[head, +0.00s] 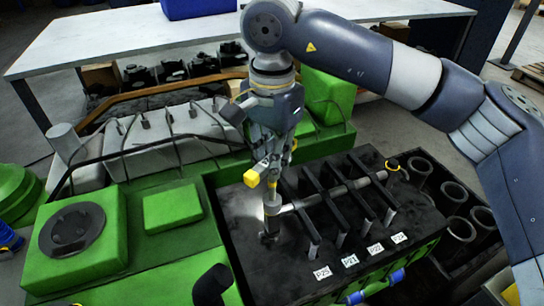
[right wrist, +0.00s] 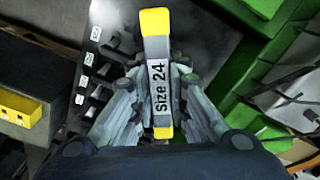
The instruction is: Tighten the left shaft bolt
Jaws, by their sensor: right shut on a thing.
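My right gripper (head: 268,160) is shut on a grey tool with yellow ends (head: 251,178). In the right wrist view the tool (right wrist: 160,80) reads "Size 24" and lies between the fingers (right wrist: 160,115). The gripper points down above the left end of a metal shaft (head: 340,190), which runs across several dark upright plates in a black tray (head: 290,265). The left shaft bolt cannot be made out clearly; the tool and gripper are close to that end. I cannot tell whether the tool touches it. My left gripper is not in view.
A green engine block (head: 180,265) with a grey pipe assembly (head: 160,140) stands left of the tray. Several dark cylinders (head: 460,228) stand in a bin to the right. A white table (head: 130,40) with a blue box (head: 198,8) is behind. White labels (head: 350,260) line the tray.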

